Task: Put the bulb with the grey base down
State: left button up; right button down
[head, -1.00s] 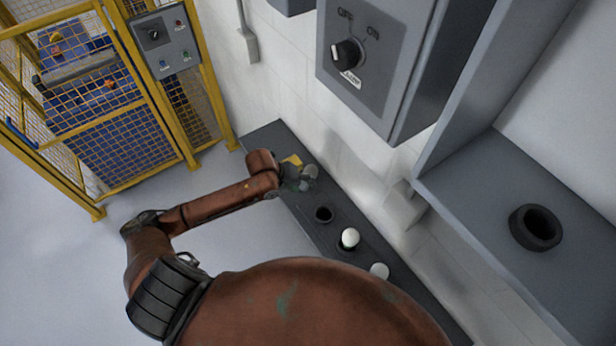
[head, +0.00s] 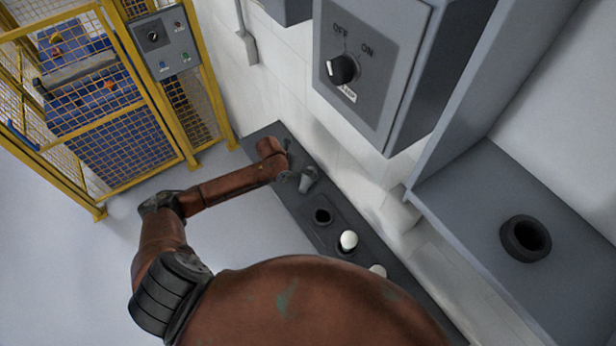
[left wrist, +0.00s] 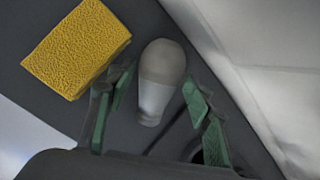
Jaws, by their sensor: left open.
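The bulb with the grey base (head: 308,178) is on the dark ledge (head: 262,146) along the wall. In the left wrist view the bulb (left wrist: 160,82) lies between my fingers, with a gap on each side. I cannot tell for sure whether it stands or lies. My left gripper (left wrist: 158,92) is open, its green-padded fingers spread either side of the bulb. In the head view this gripper (head: 290,174) is small and partly hidden by my wrist, just left of the bulb. My right gripper is not in view.
A yellow sponge (left wrist: 77,48) lies beside my left fingers. Nearer on the ledge are a dark round holder (head: 323,216), a white bulb (head: 348,240) and another pale bulb (head: 378,271), partly hidden. A switch box (head: 365,75) hangs above; a black ring (head: 526,238) sits on the right shelf.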

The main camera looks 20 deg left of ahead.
pick_arm(q)
jog(key=shift+w+d+f, duration=0.15)
jog(key=shift+w+f, duration=0.15)
jog(key=shift+f, duration=0.3)
jog(key=shift+s, duration=0.1)
jog(key=shift+c, duration=0.6)
jog(key=c, duration=0.9)
jog(key=shift+c, duration=0.2)
jog(key=shift+r, duration=0.15)
jog(key=shift+r, duration=0.65)
jog(key=s+a+r+b, duration=0.3)
jog(key=s+r, duration=0.8)
jog(key=s, duration=0.2)
jog(key=shift+s+r+b, duration=0.25)
jog(key=shift+s+b, duration=0.05)
jog(key=shift+b, duration=0.05)
